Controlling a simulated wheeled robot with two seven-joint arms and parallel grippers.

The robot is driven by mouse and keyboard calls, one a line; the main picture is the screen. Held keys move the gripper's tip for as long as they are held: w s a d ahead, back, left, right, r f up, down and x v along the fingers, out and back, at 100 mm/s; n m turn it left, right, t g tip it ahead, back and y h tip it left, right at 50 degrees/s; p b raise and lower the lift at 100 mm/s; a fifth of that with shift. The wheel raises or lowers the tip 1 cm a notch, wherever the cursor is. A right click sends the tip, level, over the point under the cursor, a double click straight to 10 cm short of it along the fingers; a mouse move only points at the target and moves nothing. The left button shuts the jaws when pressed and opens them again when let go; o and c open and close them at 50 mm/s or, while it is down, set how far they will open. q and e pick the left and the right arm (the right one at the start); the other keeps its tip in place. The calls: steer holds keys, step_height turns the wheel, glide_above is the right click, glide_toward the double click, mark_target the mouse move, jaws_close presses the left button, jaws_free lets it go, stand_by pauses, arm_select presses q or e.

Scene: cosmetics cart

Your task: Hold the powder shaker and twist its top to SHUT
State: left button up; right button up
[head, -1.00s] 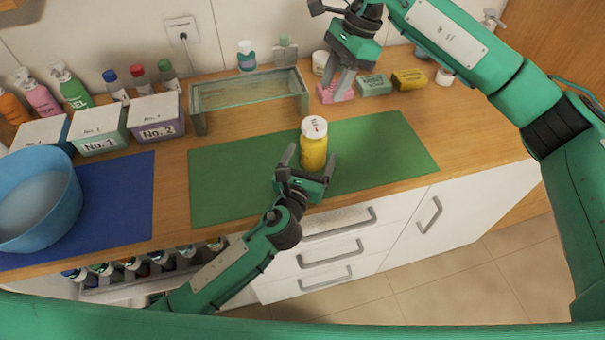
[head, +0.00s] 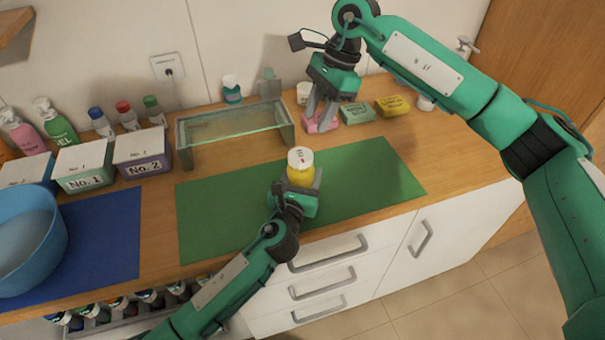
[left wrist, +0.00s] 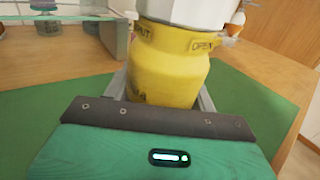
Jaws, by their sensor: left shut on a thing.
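The powder shaker is a yellow bottle (head: 300,177) with a white top (head: 300,157), upright on the green mat (head: 218,210). In the left wrist view its yellow body (left wrist: 165,68) fills the middle, with "OPEN" lettering at the right of its shoulder and part of another word at the left. My left gripper (head: 302,182) is shut on the shaker's body, one finger on each side. My right gripper (head: 322,122) is beyond the mat, pointing down over a pink soap bar (head: 318,125); its fingertips are too small to judge.
A glass-topped stand (head: 235,124) is behind the mat. Green (head: 356,113) and yellow (head: 392,105) soap bars lie at the back right. Boxes (head: 142,150), bottles and a blue tub (head: 28,240) are at the left. The mat's right part is clear.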

steer(key=o, duration=0.4)
steer(key=shift+c, duration=0.2)
steer(key=shift+o, duration=1.3)
steer(key=shift+s+f, duration=0.25)
steer(key=s+f+m+g+y, duration=0.2)
steer(key=s+f+m+g, duration=0.1)
steer(key=m, duration=0.1)
steer(key=n+t+y, duration=0.4)
steer(key=n+y, duration=0.8)
steer(key=n, duration=2.3)
glide_toward(292, 155)
steer(key=a, duration=0.6)
steer(key=a+f, duration=0.1)
steer(key=a, duration=0.3)
steer(key=shift+s, duration=0.2)
